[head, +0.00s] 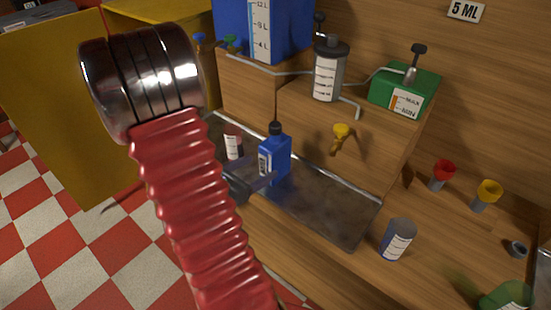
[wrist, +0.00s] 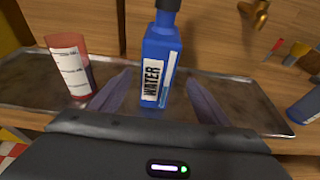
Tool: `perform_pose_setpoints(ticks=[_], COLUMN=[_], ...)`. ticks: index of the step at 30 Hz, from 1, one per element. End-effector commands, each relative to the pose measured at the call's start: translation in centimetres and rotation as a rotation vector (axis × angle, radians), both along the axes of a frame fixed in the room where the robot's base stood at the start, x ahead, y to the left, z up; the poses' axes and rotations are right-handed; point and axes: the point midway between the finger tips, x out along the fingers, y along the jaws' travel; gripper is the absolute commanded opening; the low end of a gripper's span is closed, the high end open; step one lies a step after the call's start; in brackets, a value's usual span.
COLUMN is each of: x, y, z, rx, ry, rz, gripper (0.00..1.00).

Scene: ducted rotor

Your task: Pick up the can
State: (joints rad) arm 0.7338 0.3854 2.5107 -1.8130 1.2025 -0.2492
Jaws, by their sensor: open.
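A blue-grey can (head: 397,240) with a white label stands on the wooden counter, right of the metal tray (head: 325,215). It shows in part at the right edge of the wrist view (wrist: 306,104). A red can-like container (head: 232,143) with a white label stands on the tray's left part, also in the wrist view (wrist: 69,66). My gripper (wrist: 158,80) is open, its fingers spread either side of a blue bottle (wrist: 158,60) labelled WATER; I cannot tell whether they touch it. In the head view my gripper (head: 258,182) is partly hidden by my red arm.
A wooden block behind the tray carries a pump cylinder (head: 329,72) and a green container (head: 405,90). A yellow-topped tap (head: 341,135) juts from it. Counter around the blue-grey can is fairly clear.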

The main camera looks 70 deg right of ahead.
Motion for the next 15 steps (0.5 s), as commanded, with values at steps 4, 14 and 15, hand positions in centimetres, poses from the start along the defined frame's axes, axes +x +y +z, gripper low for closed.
perform_pose_setpoints(ticks=[4, 14, 15], x=[-0.7, -1.8, -1.8], y=[-1.4, -4.0, -4.1], z=[-0.5, -1.4, -1.4], rx=[0.002, 0.001, 0.000], ry=[0.001, 0.001, 0.001], rz=[-0.002, -0.001, 0.000], gripper=[0.70, 0.70, 0.70])
